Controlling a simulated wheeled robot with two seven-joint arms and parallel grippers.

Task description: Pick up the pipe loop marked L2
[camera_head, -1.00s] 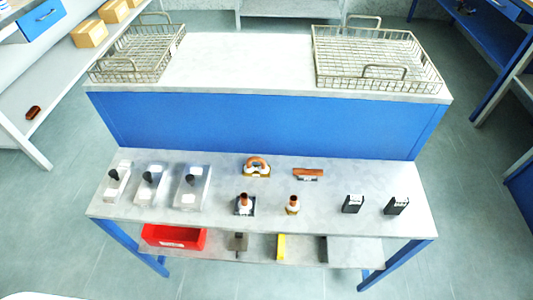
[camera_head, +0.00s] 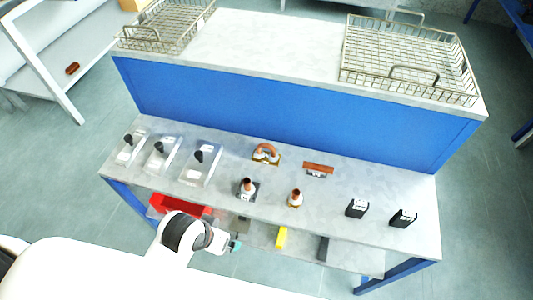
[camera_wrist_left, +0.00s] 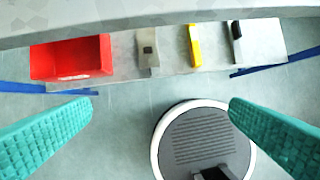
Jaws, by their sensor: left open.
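An orange-brown pipe loop (camera_head: 266,150) stands arched on a small base on the front worktop, towards the back edge; I cannot read its mark. To its right is a flat copper-coloured piece (camera_head: 318,168) with a label. My left gripper (camera_head: 235,243) is low in front of the worktop, below its front edge and well away from the loop. The loop does not show in the left wrist view. My right gripper is not in view.
Two pipe fittings (camera_head: 248,188) (camera_head: 296,197), clear boxes (camera_head: 203,166) and black blocks (camera_head: 357,208) share the worktop. Wire baskets (camera_head: 408,66) (camera_head: 165,22) stand on the raised blue-fronted shelf. The lower shelf holds a red bin (camera_wrist_left: 72,58) and a yellow piece (camera_wrist_left: 195,45).

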